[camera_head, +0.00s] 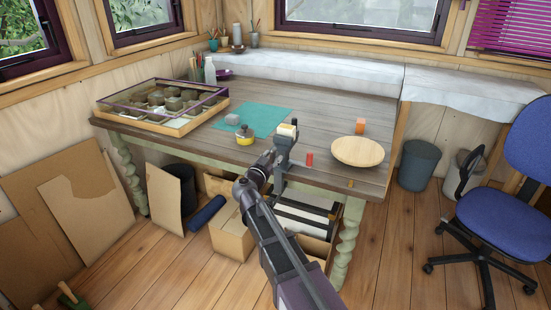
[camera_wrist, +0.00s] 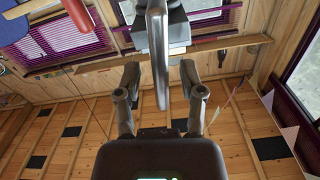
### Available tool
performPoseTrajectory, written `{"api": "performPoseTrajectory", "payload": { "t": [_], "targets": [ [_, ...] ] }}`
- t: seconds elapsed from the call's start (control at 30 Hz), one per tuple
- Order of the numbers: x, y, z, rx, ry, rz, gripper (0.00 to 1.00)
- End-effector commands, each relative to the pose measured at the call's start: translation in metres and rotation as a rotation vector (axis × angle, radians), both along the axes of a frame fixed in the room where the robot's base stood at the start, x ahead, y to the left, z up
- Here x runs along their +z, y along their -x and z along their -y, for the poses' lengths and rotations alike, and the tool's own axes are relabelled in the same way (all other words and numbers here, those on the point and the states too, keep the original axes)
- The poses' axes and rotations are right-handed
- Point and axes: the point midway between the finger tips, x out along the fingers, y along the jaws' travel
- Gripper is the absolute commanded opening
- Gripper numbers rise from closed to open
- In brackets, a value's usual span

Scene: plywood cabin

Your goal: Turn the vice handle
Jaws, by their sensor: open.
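The vice (camera_head: 284,147) is dark grey with a pale block in its jaws and is fixed at the front edge of the table (camera_head: 330,105). Its handle (camera_wrist: 158,50) is a smooth grey bar, upright in the wrist view, in front of the vice body (camera_wrist: 160,32). My gripper (camera_head: 268,160) is close to the vice on its front left side. In the wrist view my gripper (camera_wrist: 160,78) is open, with one finger on each side of the handle's lower end. Neither finger visibly touches the handle. In the head view the handle is hard to make out.
Below are cardboard boxes (camera_head: 231,236); a blue chair (camera_head: 505,210) stands right.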

Motion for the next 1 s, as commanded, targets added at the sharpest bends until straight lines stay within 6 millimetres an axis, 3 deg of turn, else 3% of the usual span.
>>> {"api": "performPoseTrajectory", "payload": {
  "t": [0.03, 0.2, 0.37, 0.4, 0.6, 1.0],
  "targets": [
    [0.0, 0.0, 0.0, 0.0, 0.0, 0.0, 0.51],
    [0.0, 0.0, 0.0, 0.0, 0.0, 0.0, 0.01],
    [0.0, 0.0, 0.0, -0.001, 0.0, 0.0, 0.0],
    [0.0, 0.001, 0.012, -0.005, 0.0, 0.0, 0.0],
    [0.0, 0.001, 0.002, -0.004, 0.001, -0.001, 0.0],
    [-0.001, 0.002, 0.0, -0.003, -0.001, -0.002, 0.0]
  ]
}}
